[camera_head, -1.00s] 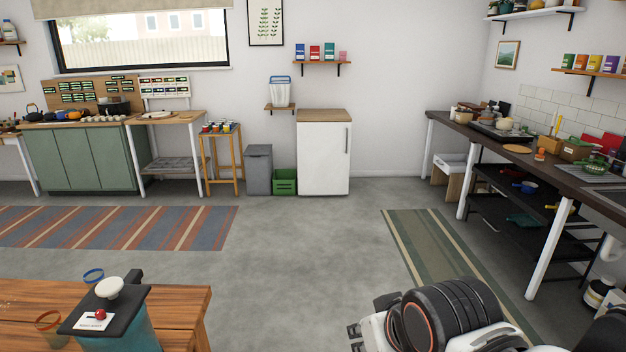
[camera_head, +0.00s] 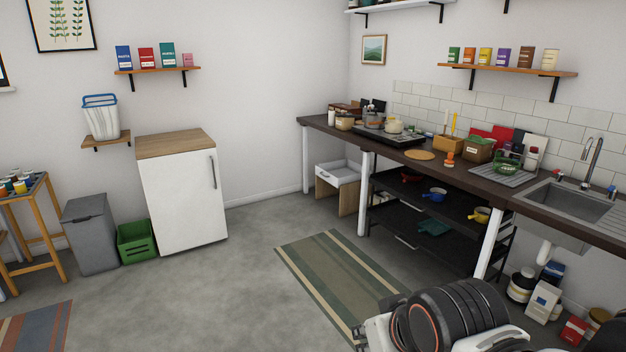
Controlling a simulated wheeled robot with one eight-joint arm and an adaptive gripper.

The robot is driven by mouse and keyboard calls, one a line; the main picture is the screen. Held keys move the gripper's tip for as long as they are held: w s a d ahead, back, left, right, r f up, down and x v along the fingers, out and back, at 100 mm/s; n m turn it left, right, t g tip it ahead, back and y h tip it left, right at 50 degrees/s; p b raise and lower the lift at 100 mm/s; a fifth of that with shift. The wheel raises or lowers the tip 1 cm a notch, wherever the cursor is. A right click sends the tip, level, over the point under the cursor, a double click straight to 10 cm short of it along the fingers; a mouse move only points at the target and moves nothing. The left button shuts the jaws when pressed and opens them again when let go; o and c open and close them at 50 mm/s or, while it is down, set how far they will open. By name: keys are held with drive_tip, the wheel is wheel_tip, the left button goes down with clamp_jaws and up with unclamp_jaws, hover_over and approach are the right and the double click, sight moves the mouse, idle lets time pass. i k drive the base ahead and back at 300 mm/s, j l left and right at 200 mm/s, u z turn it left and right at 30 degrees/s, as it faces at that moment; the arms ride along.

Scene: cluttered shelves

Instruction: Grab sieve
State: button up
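I cannot pick out a sieve for certain. A green, open-mesh bowl-like thing (camera_head: 507,162), possibly a sieve or colander, sits on the grey ribbed drainer (camera_head: 512,178) on the dark counter, left of the sink. My arm shows at the bottom right, with a large black joint in front. The part that seems to be my gripper (camera_head: 361,336) is at its left end, low over the floor and well short of the counter. Its fingers are mostly hidden, and I cannot tell whether they are open.
The dark counter (camera_head: 473,177) runs along the right wall; a blue pan (camera_head: 435,194) and a yellow pan (camera_head: 480,214) are on the black shelf below. Jars and boxes stand under the sink (camera_head: 572,203). A striped rug (camera_head: 335,275) lies on open floor. A white fridge (camera_head: 183,200) stands left.

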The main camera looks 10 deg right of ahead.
sight(503, 170)
drive_tip(key=i+l+z, duration=0.3)
drive_tip(key=i+z, duration=0.2)
drive_tip(key=i, duration=0.2)
drive_tip(key=i+l+z, duration=0.1)
drive_tip(key=i+z, duration=0.4)
drive_tip(key=i, duration=0.2)
drive_tip(key=i+j+z, duration=0.25)
drive_tip(key=i+z, duration=0.25)
drive_tip(key=i, duration=0.15)
drive_tip(key=i+j+z, duration=0.1)
drive_tip(key=i+z, duration=0.25)
drive_tip(key=i, duration=1.4)
